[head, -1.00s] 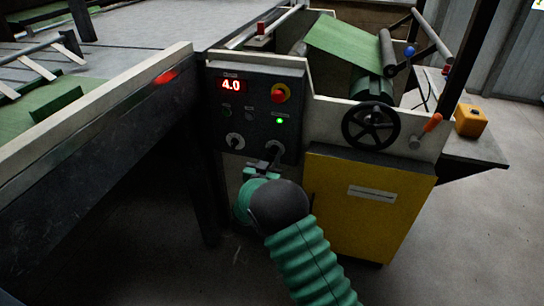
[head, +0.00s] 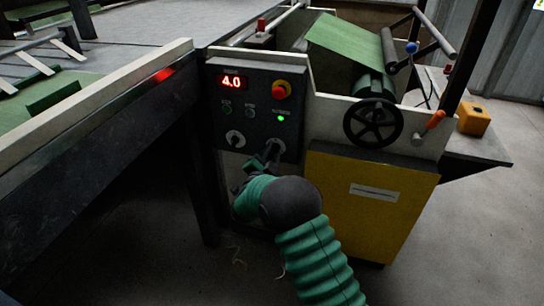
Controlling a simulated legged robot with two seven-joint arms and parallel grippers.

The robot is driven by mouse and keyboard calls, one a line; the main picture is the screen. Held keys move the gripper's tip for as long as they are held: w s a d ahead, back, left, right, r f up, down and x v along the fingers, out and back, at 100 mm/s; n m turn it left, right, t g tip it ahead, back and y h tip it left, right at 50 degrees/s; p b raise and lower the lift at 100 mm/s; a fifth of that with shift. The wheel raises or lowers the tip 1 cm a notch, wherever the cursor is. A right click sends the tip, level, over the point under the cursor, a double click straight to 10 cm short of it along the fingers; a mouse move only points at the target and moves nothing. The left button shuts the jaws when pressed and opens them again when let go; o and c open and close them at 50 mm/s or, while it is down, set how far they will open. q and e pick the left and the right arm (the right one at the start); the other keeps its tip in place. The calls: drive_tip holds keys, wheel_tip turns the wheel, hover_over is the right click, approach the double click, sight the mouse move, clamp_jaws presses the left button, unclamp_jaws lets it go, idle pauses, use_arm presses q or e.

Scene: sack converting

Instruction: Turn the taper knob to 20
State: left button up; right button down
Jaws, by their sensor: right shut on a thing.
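A dark control panel (head: 254,113) on the machine's front carries two round knobs low down. A red display (head: 231,82) above reads 4.0. My green-sleeved right arm comes up from the bottom. My left gripper is not in view.
A red stop button (head: 280,90) on yellow and a lit green lamp (head: 281,118) sit above the right knob. A black handwheel (head: 373,122) and a yellow cabinet (head: 366,205) are to the right. A long dark side frame (head: 100,155) runs at the left.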

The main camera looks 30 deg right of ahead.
drive_tip(key=shift+f+m+b, duration=0.15)
drive_tip(key=shift+m+b, duration=0.3)
drive_tip(key=shift+m, duration=0.85)
drive_tip(key=shift+s, duration=0.1)
drive_tip(key=c, duration=1.4)
unclamp_jaws()
drive_tip(key=shift+o, duration=1.3)
drive_tip(key=p+v, duration=0.5)
drive_tip(key=v, duration=1.1)
drive_tip(key=shift+s+a, duration=0.2)
drive_tip(key=shift+a, duration=0.15)
